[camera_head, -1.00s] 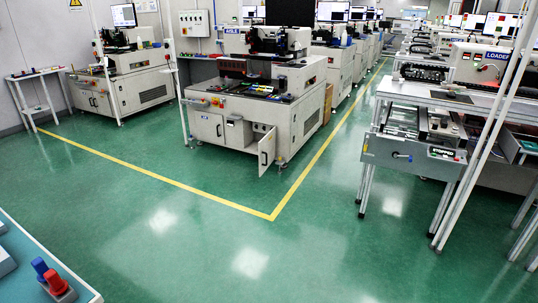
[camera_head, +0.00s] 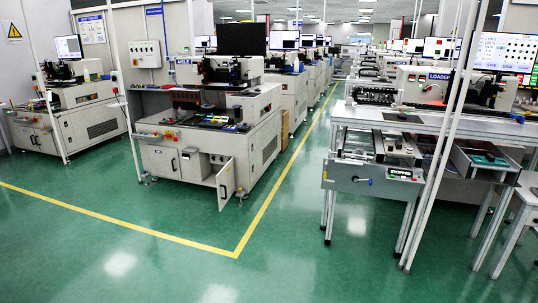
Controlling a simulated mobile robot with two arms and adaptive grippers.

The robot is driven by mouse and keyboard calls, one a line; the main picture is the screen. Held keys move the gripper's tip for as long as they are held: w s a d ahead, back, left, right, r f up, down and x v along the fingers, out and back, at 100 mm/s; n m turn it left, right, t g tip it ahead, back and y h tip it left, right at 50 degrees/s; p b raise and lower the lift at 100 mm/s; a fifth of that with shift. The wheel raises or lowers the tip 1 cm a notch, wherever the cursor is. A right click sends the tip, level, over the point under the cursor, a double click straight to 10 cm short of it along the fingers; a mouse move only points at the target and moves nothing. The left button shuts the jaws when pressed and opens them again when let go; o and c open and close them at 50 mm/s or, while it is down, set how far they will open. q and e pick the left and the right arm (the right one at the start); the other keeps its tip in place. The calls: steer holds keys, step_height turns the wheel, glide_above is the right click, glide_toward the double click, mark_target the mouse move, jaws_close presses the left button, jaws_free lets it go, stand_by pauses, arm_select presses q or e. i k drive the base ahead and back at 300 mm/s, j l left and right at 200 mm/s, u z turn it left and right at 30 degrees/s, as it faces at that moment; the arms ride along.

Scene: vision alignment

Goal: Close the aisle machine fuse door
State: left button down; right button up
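The aisle machine (camera_head: 212,125) is a cream cabinet with a dark monitor on top, left of centre. Its fuse door (camera_head: 225,184) is a small panel at the lower right of the front. The door stands open, swung outward, and the opening (camera_head: 200,166) beside it shows parts inside. Neither my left gripper nor my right gripper is in the head view.
Yellow floor lines (camera_head: 250,226) run around the machine's front and right side. A loader table (camera_head: 395,120) with thin legs and upright poles stands on the right. Another machine (camera_head: 75,112) stands at the left. The green floor (camera_head: 130,262) in front is clear.

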mark_target(225, 178)
steer(key=i, duration=2.25)
